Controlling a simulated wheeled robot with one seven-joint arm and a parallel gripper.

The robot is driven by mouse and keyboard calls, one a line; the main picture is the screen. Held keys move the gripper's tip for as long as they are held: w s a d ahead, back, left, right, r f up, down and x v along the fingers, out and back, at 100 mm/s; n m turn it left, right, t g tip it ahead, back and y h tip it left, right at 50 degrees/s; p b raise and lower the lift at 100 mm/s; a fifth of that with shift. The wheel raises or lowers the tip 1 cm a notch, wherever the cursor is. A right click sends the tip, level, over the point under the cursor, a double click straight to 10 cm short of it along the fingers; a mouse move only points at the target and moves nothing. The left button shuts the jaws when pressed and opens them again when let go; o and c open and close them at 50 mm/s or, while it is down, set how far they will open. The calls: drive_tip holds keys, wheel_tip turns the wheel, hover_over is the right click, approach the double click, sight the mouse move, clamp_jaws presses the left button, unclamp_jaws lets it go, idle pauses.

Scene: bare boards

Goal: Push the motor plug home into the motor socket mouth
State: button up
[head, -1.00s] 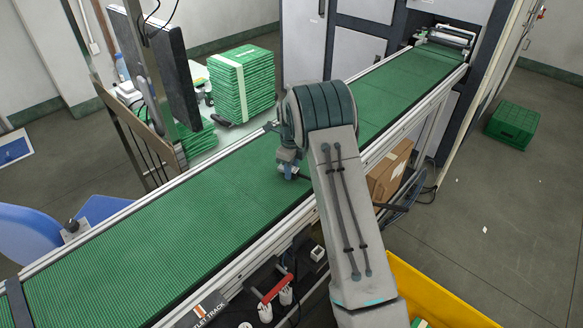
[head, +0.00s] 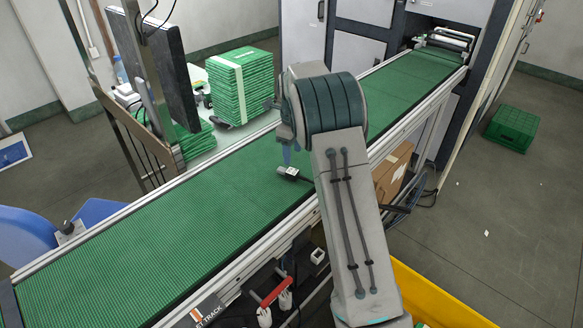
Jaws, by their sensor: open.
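A small plug with a white-grey end and a dark body (head: 290,173) lies on the green conveyor belt (head: 190,225), just left of my arm. A dark lead runs from it to the right, behind my arm. It looks like the motor plug. My gripper (head: 287,157) is open just above and behind the plug, and it appears apart from it. My wrist and forearm hide much of the gripper. A small white box with a dark opening (head: 318,255) sits below the belt's near rail. I cannot tell whether it is the motor socket.
A red handle (head: 272,292) and white fittings sit below the near rail. A yellow bin (head: 435,297) stands at the lower right, and a cardboard box (head: 393,172) is beside the conveyor. A green stack (head: 241,88) stands beyond the belt. The belt's left part is clear.

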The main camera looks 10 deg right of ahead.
drive_tip(key=s+r+n+t, duration=0.2)
drive_tip(key=s+r+n, duration=1)
drive_tip(key=s+r, duration=0.4)
drive_tip(key=s+f+n, duration=0.2)
drive_tip(key=s+n, duration=0.5)
drive_tip(key=s, duration=0.4)
drive_tip(key=s+f+n+t, duration=0.1)
drive_tip(key=s+f+n, duration=0.2)
drive_tip(key=s+n, duration=0.4)
drive_tip(key=s, duration=0.3)
drive_tip(key=shift+s+d, duration=0.2)
drive_tip(key=shift+s, duration=0.2)
drive_tip(key=shift+f, duration=0.1)
